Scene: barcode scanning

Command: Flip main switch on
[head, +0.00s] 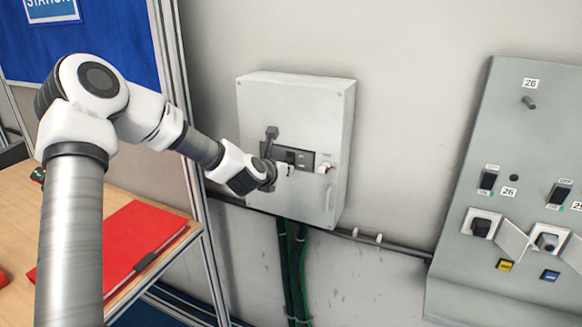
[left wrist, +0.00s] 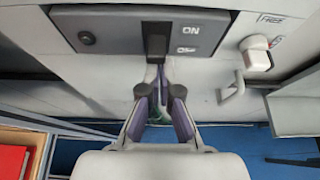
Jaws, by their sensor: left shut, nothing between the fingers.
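The main switch panel (head: 306,160) is a dark plate on the front of a grey wall box (head: 300,110). In the left wrist view the panel (left wrist: 120,30) carries a black switch lever (left wrist: 157,45), with ON above and OFF below printed to its right. My left gripper (head: 279,171) is shut and empty at the lower part of the panel. In the left wrist view its fingertips (left wrist: 160,88) are just below the lever; I cannot tell whether they touch it. My right gripper is not in view.
A white knob (head: 325,167) sits right of the panel. Green cables (head: 287,265) hang below the box. A grey socket board (head: 500,150) stands at the right. A wooden table (head: 90,200) with a red folder (head: 135,240) is at the left, beside a metal frame post.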

